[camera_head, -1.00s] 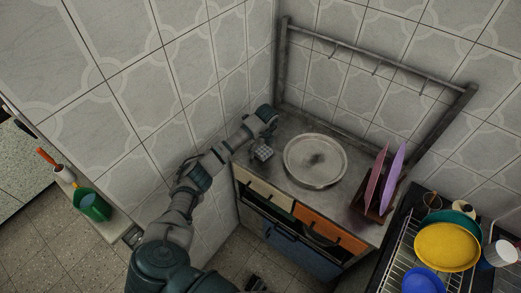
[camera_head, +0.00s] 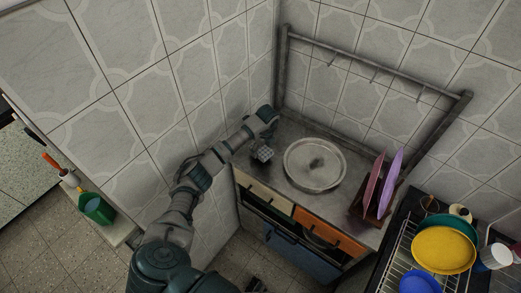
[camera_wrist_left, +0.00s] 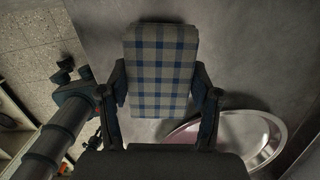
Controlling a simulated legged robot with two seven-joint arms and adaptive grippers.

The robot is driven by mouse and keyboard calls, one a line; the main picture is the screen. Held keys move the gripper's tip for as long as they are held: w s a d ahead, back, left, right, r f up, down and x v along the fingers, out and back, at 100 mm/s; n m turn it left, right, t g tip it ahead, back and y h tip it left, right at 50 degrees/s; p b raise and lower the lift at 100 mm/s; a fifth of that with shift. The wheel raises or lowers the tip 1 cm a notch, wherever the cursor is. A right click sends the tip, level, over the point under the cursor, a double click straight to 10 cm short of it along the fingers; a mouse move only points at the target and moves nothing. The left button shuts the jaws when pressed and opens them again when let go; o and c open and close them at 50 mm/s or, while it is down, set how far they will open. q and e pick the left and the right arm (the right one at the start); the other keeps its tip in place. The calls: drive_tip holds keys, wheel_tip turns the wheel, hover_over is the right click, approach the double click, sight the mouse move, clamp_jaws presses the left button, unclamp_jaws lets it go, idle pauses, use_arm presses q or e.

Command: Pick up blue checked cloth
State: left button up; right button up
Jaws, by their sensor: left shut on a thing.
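The blue checked cloth (camera_wrist_left: 160,65) is a folded, blue and off-white rectangle between the fingers of my left gripper (camera_wrist_left: 161,88) in the left wrist view. The gripper is shut on it by its sides. In the head view the cloth (camera_head: 263,154) is a small checked patch below my left gripper (camera_head: 262,143), over the left end of the metal counter (camera_head: 290,128). I cannot tell whether the cloth touches the counter. A dark tip that looks like my right gripper (camera_head: 255,286) shows at the bottom edge of the head view; its fingers are not clear.
A round steel tray (camera_head: 315,178) lies just right of the cloth. Pink and purple plates (camera_head: 390,182) stand upright in a rack further right. Tiled walls close off the left and back. A hook rail (camera_head: 380,68) stands behind.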

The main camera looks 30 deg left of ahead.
use_arm(q)
drive_tip(key=s+d+r+p, duration=0.1)
drive_tip(key=s+p, duration=0.1)
drive_tip(key=s+d+p, duration=0.1)
drive_tip(key=s+p, duration=0.1)
drive_tip(key=s+d+r+p, duration=0.1)
drive_tip(key=s+p, duration=0.1)
drive_tip(key=shift+d+r+p, duration=0.3)
drive_tip(key=shift+d+p, duration=0.05)
drive_tip(key=shift+d, duration=0.05)
drive_tip(key=s+d+p, duration=0.4)
drive_tip(key=s+p, duration=0.1)
drive_tip(key=s, duration=0.2)
drive_tip(key=shift+s+d, duration=0.2)
drive_tip(key=shift+d, duration=0.2)
